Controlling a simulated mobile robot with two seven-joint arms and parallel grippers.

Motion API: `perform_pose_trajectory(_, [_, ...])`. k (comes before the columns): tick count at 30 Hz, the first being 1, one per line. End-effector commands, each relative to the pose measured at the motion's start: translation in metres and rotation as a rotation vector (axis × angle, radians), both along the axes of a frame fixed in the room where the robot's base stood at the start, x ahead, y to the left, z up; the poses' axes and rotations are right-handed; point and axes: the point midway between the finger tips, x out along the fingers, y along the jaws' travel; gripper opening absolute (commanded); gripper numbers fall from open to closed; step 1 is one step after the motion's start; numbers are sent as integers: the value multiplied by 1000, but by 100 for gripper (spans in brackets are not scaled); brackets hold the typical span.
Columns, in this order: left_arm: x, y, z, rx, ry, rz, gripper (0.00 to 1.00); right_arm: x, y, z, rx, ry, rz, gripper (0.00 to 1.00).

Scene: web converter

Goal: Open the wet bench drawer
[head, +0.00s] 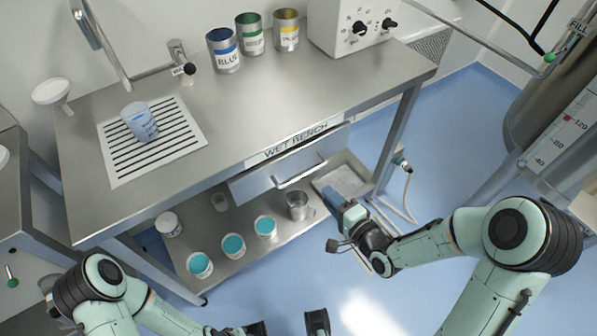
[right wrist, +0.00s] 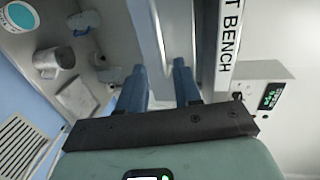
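The wet bench (head: 250,105) has a steel top and a "WET BENCH" label strip (head: 297,143) on its front edge. Below the strip is the grey drawer front (head: 262,180) with a bar handle (head: 300,175). A dark gap shows above the drawer front. My right gripper (head: 338,200) is right of and below the handle in the head view. In the right wrist view its two blue fingers (right wrist: 160,88) are apart, pointing at the bench front beside the label; I cannot tell whether the handle lies between them. My left gripper (head: 287,325) is open and empty at the bottom edge, partly cut off.
The lower shelf (head: 240,262) holds several teal-filled tubs, a metal mug (head: 297,205) and a tray (head: 343,181). On top are a beaker (head: 139,122) on a drain grate, three labelled cans and a control box (head: 350,25). A hose (head: 405,200) hangs at the right leg.

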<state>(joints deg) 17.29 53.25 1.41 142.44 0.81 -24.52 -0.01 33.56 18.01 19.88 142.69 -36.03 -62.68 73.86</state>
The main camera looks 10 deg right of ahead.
Motion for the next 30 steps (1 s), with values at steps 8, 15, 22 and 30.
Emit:
perform_pose_trajectory(8, [2,0,-6,1,-8,2,43,50,20,-12,1,0,2,33])
perform_pose_trajectory(15, [4,0,-10,3,-15,4,43,92,35,-22,0,3,2,33])
perform_pose_trajectory(22, [6,0,-12,4,-19,5,43,112,41,-26,-2,3,-1,33])
perform_pose_trajectory(30, [6,1,-12,4,-20,5,43,114,42,-26,-3,5,-1,33])
